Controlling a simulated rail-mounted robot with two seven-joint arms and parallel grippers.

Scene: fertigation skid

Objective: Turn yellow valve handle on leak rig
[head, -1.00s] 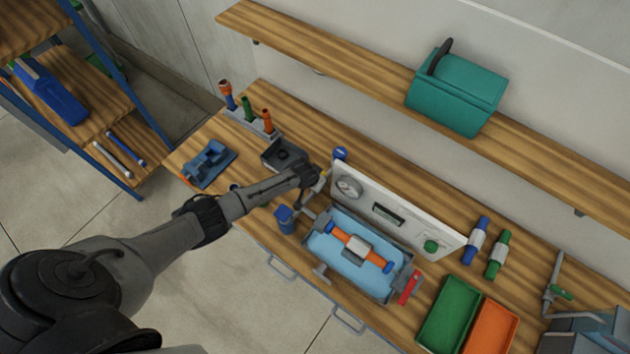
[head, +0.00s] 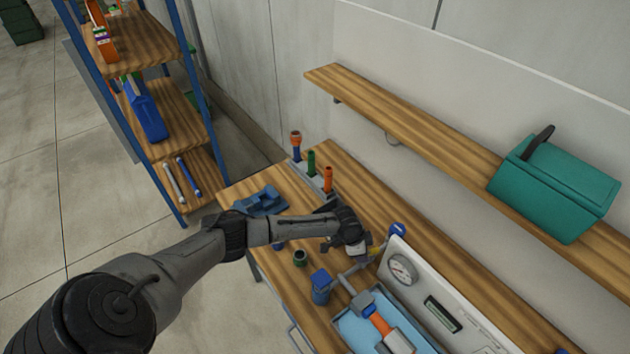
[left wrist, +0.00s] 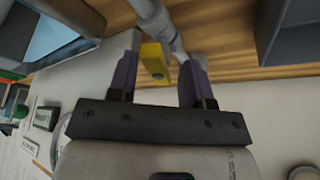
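The leak rig has a white panel (head: 445,300) with a gauge and a blue water tray (head: 352,328) in front of it, cut off at the bottom of the head view. The yellow valve handle (left wrist: 155,60) sits on a grey pipe (left wrist: 158,22) in the left wrist view. In the head view only a bit of yellow (head: 370,249) shows beside my left gripper (head: 356,246). In the left wrist view my left gripper (left wrist: 160,72) has its purple fingers apart, with the handle between them and gaps visible. My right gripper is not in view.
A blue cup-like part (head: 320,288) and a dark green ring (head: 300,258) stand near my left arm. A blue vise (head: 262,201) and a rack of colored tools (head: 312,170) are farther left. A wall shelf (head: 430,135) holds a teal box (head: 553,188).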

